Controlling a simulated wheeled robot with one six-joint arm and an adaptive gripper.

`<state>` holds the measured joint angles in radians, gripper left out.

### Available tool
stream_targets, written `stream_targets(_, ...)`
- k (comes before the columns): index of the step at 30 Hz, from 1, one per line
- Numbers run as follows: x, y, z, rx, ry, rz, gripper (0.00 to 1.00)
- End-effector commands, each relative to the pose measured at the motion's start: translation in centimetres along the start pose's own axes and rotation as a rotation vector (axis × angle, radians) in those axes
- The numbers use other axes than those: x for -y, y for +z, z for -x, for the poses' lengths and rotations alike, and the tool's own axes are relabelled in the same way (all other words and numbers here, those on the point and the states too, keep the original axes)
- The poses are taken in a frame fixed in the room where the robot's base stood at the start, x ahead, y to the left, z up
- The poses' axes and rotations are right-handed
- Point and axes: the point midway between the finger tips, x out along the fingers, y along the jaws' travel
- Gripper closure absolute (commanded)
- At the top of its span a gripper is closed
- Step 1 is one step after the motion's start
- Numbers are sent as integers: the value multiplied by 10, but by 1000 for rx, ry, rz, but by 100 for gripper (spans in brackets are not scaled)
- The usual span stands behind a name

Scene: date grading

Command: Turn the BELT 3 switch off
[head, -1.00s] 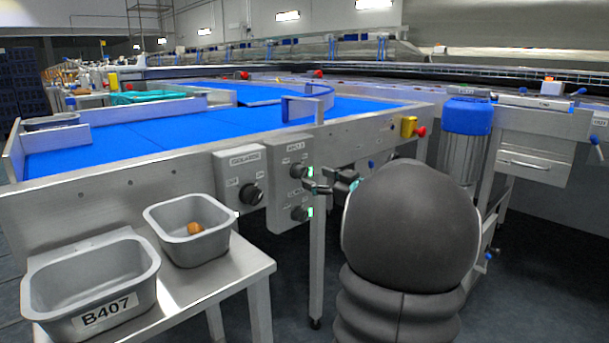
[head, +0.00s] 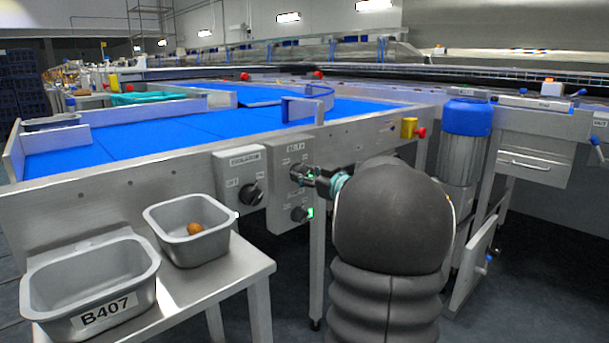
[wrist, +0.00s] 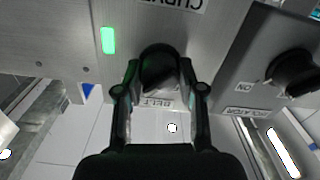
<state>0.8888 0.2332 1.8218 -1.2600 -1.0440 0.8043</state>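The BELT switch is the upper dark round knob (head: 297,173) on a grey steel panel (head: 283,196) under the blue belt. Its number is too blurred to read. My gripper (head: 309,174) is at this knob. In the wrist view, which is upside down, the knob (wrist: 158,68) sits between my two fingers (wrist: 160,82), one on each side. I see no clear gap, but cannot tell whether they press on it. The BELT label (wrist: 158,103) shows beyond the knob. A green lamp (wrist: 108,40) beside it is lit. The knob's pointer direction is unclear.
A lower knob (head: 299,214) with a lit green lamp (head: 310,212) is on the same panel. An isolator knob (head: 250,194) is on a box to the left. Two steel bins, one marked B407 (head: 105,310), stand on a side table (head: 232,274). A yellow box with a red button (head: 421,132) is to the right.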

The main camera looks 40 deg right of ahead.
Motion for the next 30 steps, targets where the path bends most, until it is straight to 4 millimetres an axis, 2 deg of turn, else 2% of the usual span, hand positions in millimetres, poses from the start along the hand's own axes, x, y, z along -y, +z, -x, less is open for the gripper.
stream_targets(8, 0, 0, 0, 0, 0, 12, 96)
stream_targets(14, 0, 1, 0, 0, 0, 83, 96)
stream_targets(30, 1, 3, 0, 0, 1, 547, 96)
